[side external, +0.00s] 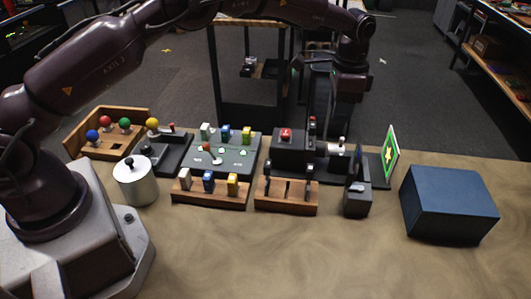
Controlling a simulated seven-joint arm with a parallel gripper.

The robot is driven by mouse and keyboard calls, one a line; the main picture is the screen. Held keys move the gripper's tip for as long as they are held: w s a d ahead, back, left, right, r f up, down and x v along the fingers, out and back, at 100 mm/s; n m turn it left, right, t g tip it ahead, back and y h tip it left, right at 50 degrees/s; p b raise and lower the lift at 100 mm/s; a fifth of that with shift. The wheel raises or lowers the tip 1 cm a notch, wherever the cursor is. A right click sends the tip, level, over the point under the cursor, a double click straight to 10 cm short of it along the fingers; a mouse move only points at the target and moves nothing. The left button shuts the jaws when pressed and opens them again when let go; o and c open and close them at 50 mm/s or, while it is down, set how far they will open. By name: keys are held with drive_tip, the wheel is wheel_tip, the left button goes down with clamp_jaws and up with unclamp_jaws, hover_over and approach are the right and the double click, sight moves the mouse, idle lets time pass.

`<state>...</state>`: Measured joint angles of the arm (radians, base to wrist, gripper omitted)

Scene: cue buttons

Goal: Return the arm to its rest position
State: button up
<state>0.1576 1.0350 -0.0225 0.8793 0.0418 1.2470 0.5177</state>
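My arm reaches over the table from the left, and my gripper (340,128) points down at the back right of the row of devices. It is above or behind a dark device with a light-coloured knob (338,148). The dark fingers blend into the dark background, so their opening does not show. I see nothing clearly held. A black box with a red button (286,134) stands just left of my gripper. A green-edged sign with a yellow star (390,155) stands to its right.
A wooden tray (75,143) with coloured balls, a lidded metal canister (135,186), a grey board (231,171) with coloured blocks, two wooden racks (211,197) (286,208) and a small black box (356,203) fill the middle. A blue box (449,206) stands right. The front table (300,260) is clear.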

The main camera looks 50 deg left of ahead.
drive_tip(key=s+a+r+n+t, duration=0.1)
drive_tip(key=s+a+r+n, duration=0.15)
drive_tip(key=s+r, duration=0.4)
drive_tip(key=s+a+r+n, duration=0.2)
drive_tip(key=s+r+n, duration=0.1)
drive_tip(key=s+r, duration=0.4)
drive_tip(key=s+a+r+n+t, duration=0.1)
drive_tip(key=s+a+r+t, duration=0.1)
drive_tip(key=s, duration=0.9)
drive_tip(key=s+a+r+n+t, duration=0.1)
drive_tip(key=s+a+r+t, duration=0.1)
drive_tip(key=s, duration=0.9)
drive_tip(key=shift+a+r+t, duration=0.15)
drive_tip(key=shift+a+t, duration=0.1)
drive_tip(key=shift+t, duration=0.15)
drive_tip(key=shift+s+n, duration=0.1)
drive_tip(key=shift+n, duration=0.15)
